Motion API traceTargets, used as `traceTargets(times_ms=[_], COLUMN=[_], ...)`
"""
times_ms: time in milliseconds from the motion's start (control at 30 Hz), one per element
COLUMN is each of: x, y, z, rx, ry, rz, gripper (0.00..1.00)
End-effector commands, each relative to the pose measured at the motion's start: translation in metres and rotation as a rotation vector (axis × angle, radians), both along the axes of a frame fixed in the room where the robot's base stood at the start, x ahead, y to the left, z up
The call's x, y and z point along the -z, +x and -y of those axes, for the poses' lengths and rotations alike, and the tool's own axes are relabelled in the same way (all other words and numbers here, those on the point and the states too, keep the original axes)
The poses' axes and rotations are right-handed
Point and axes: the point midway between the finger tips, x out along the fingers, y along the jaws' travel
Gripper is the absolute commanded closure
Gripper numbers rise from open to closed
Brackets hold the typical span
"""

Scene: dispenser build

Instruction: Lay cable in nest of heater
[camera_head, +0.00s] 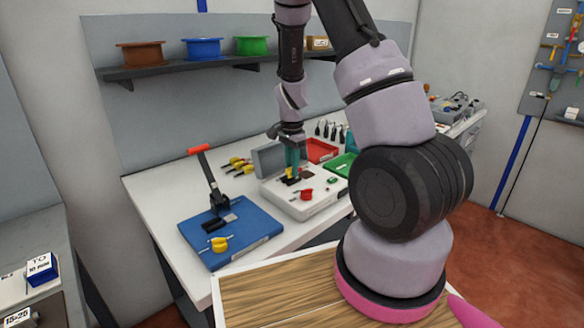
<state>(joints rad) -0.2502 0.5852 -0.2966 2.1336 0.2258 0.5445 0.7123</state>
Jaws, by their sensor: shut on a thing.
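My gripper (292,162), with teal fingers, points down over a light grey box (312,211), which I take for the heater. A grey lid-like panel (268,160) stands up behind the box. My gripper is shut on a small yellow piece (289,173), which looks like the cable. It is low over a dark part on the box top; I cannot tell whether it touches it. The nest is too small and too covered by the fingers to make out. A red part (306,194) sits on the front of the box top.
My arm hides the right side. The white table (158,190) is clear at left.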

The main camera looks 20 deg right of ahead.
Motion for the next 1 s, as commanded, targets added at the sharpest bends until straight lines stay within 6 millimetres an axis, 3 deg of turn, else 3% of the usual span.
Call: traceTargets(times_ms=[1000], x=[0.0106], y=[-0.0001], z=[0.0001], rx=[0.0], ry=[0.0], rz=[0.0], gripper=[1.0])
